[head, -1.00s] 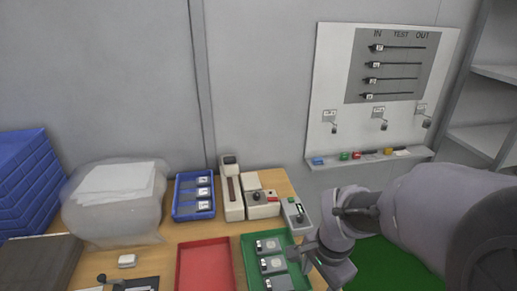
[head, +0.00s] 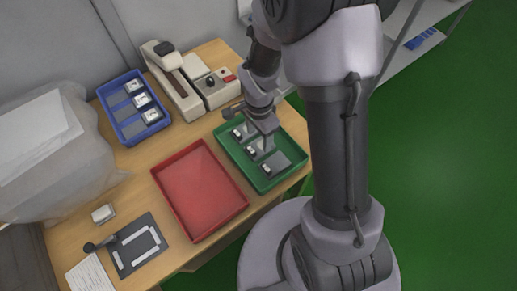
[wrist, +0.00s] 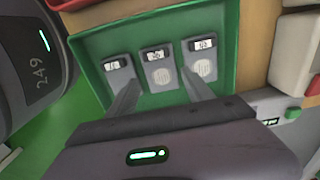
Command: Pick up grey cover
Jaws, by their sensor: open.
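Three flat grey pieces with small white-and-black labels lie in a row in the green tray (head: 295,186). In the wrist view they are a left piece (wrist: 119,72), a middle piece (wrist: 160,75) and a right piece (wrist: 203,68); the middle and right ones show a round pale patch. I take these as the grey covers. My gripper (wrist: 162,92) is open and empty, pointing down at the tray, its fingers either side of the middle piece in the picture. In the head view my gripper (head: 264,142) hangs over the tray and partly hides the pieces; its exact height is unclear.
A red tray (head: 200,190), empty, stands left of the green one. Beige devices (head: 176,85) stand behind. A dark plate (head: 133,245) with a handle and a plastic-wrapped stack (head: 50,150) are at left.

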